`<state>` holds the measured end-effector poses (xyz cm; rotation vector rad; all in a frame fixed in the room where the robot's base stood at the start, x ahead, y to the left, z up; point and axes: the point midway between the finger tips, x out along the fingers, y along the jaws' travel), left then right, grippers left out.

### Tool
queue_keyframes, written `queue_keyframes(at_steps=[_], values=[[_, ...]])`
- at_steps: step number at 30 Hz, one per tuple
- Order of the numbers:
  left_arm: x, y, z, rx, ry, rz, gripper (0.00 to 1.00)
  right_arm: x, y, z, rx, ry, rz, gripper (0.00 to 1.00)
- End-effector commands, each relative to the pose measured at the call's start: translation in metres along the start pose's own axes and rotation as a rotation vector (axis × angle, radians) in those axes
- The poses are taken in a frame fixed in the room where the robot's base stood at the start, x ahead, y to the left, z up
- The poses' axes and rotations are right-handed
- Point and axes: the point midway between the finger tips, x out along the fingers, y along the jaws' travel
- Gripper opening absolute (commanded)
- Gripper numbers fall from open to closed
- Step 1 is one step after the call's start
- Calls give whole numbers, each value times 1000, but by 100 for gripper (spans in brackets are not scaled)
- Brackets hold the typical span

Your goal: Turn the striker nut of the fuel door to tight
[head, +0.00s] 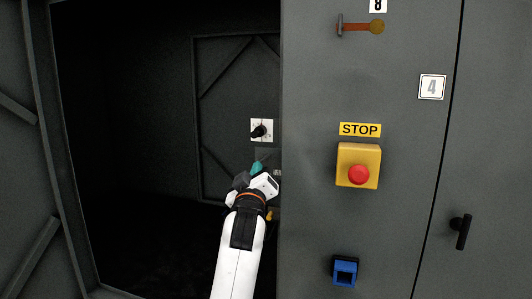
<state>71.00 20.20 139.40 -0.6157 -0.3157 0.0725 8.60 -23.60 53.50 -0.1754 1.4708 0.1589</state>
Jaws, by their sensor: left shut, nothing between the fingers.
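My left gripper (257,172) is inside the dark opening at the centre, close to the opening's right edge. It is shut and holds nothing. A small teal piece shows at its tip; I cannot tell whether it belongs to the gripper. A white plate with a black knob (261,131) is just above the gripper, apart from it. Behind is a dark grey braced panel (225,90). I cannot make out which part is the striker nut or the fuel door; the gripper hides part of this area. My right gripper is not in view.
A black handle (462,231) is far right. A braced grey panel (20,170) stands left.

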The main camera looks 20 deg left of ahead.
Motion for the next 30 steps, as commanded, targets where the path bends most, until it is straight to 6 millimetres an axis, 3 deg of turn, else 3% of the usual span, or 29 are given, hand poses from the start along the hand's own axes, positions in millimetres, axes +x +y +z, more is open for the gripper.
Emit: queue_keyframes(at_steps=[6, 12, 30], values=[[40, -3, 3, 2, 2, -1, 0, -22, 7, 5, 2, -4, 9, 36], [60, -2, 1, 1, 2, 0, 0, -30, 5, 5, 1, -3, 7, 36], [68, 0, -2, 6, 1, -4, 0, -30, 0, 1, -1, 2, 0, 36]])
